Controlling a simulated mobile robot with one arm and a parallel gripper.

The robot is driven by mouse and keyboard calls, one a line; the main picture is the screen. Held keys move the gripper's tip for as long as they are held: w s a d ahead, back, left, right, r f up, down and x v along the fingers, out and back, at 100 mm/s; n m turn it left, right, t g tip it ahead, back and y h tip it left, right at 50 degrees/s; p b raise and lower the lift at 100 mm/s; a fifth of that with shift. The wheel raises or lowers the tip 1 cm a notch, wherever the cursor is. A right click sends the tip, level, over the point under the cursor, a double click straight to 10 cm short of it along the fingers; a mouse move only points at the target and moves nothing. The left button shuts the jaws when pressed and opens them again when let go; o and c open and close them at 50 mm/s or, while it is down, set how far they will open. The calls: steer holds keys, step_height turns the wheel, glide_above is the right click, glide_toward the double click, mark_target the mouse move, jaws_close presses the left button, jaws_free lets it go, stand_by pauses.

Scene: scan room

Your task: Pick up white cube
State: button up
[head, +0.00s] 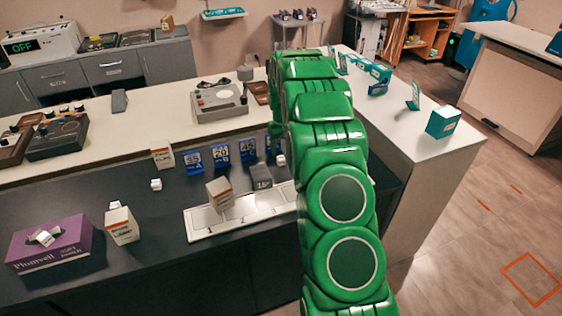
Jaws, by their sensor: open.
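A small white cube (156,184) sits on the dark lower counter, left of the picture's middle. Another small white block (281,160) shows at the left edge of my green arm, partly hidden by it. I cannot tell which white piece is meant. My arm reaches up the picture right of the middle, and my gripper is hidden behind it.
The purple box (52,250) and the white and orange box (122,230) stand at the counter's left. A white tray (203,232) lies near the front edge, with blue number cards (221,155) behind it.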

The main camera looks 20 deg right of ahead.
mark_target(281, 158)
steer(key=shift+w+a+f, duration=0.15)
steer(key=shift+f, duration=1.2)
steer(key=shift+w+a+f, duration=0.1)
steer(key=shift+f, duration=1.25)
steer(key=c, duration=1.1)
